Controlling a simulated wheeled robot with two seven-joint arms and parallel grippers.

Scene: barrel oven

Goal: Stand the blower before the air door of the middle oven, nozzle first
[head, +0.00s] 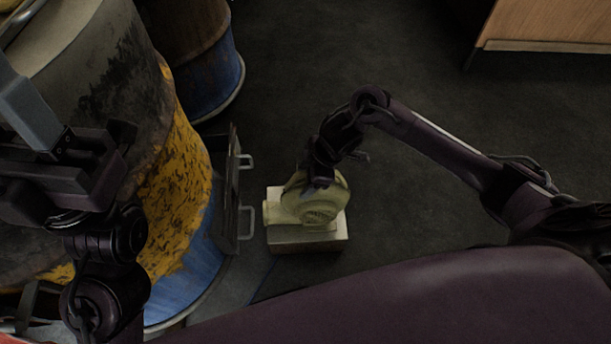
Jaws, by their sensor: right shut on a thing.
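The blower (318,208) is pale yellow-green with a round fan housing. It is upright on a pale-topped block (310,243), and its short nozzle (271,213) points left. My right gripper (321,180) is shut on the top of the blower and hides part of it. The nearest barrel oven (185,190) is painted yellow and blue. A dark metal panel with two handles (228,200), seemingly its air door, is on its right side. The nozzle faces this panel with a small gap. My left gripper (120,150) is over the barrel at the left; its fingers are unclear.
Another rusty and blue barrel (205,60) stands behind at the top left. A wooden cabinet (550,25) is at the top right. The dark floor (330,60) between them is clear. The panel's handles (246,222) stick out towards the blower.

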